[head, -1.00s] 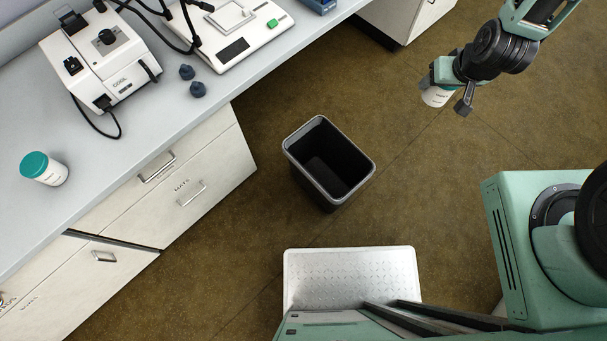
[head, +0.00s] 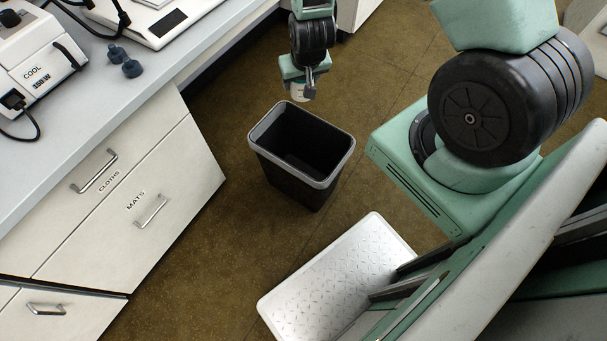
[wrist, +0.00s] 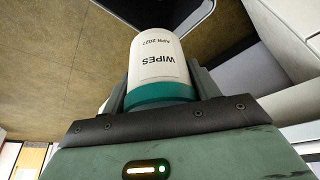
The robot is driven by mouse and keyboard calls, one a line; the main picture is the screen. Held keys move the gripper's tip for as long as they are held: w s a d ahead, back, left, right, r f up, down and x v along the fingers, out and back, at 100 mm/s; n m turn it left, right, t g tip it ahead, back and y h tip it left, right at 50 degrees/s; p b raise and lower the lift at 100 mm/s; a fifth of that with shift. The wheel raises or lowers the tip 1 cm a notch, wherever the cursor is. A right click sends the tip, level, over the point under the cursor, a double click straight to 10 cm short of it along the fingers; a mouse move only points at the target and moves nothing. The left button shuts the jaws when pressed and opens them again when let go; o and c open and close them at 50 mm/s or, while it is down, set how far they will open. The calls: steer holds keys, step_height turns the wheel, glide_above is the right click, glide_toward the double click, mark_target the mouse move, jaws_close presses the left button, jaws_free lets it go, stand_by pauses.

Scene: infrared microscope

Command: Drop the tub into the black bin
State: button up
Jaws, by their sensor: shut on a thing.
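In the head view my gripper (head: 305,82) holds the tub (head: 299,93), mostly hidden, above the floor just beyond the bin's far rim in the picture. The black bin (head: 318,182) stands upright on the floor with its grey rim open upward. It looks empty.
A bench with drawers (head: 110,190) runs along the left. A metal tread plate (head: 335,285) lies in front of the bin. Brown floor surrounds the bin.

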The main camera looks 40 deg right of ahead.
steer(key=w+d+f+m+b, duration=0.1)
steer(key=f+m+b, duration=0.1)
steer(key=f+b, duration=1.1)
steer(key=d+f+m+h+b, duration=0.1)
steer(key=d+f+m+b, duration=0.1)
steer(key=f+b, duration=1.2)
step_height(320, 180, down, 2)
steer(key=shift+w+f+g, duration=0.2)
steer(key=shift+w+g, duration=0.1)
steer(key=shift+w, duration=0.1)
steer(key=shift+d, duration=0.1)
steer(key=o, duration=1.1)
steer(key=shift+r, duration=0.2)
steer(key=p+v, duration=0.8)
steer(key=v, duration=0.9)
steer(key=shift+a, duration=0.25)
steer(key=shift+s, duration=0.1)
